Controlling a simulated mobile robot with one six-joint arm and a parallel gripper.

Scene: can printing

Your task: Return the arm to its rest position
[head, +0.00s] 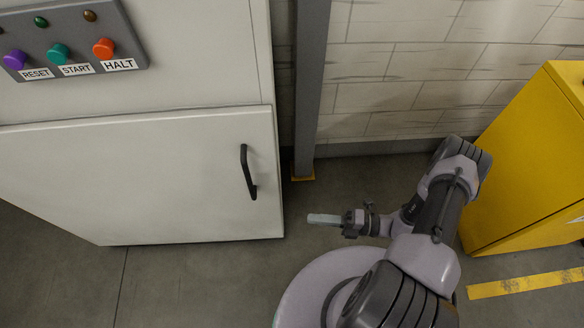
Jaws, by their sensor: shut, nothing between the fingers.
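My gripper (324,219) is shut with nothing between its fingers. It points left, low over the floor, near the lower right corner of the white cabinet (150,175) and apart from it. My arm is folded, reaching up and right from my round base and then back left to the gripper.
The cabinet door has a black handle (248,172). Above it, a grey panel (80,25) carries RESET, START and HALT buttons. A grey post (308,90) stands by a tiled wall (400,70). A yellow box (525,165) is close right of my arm. Floor below the cabinet is clear.

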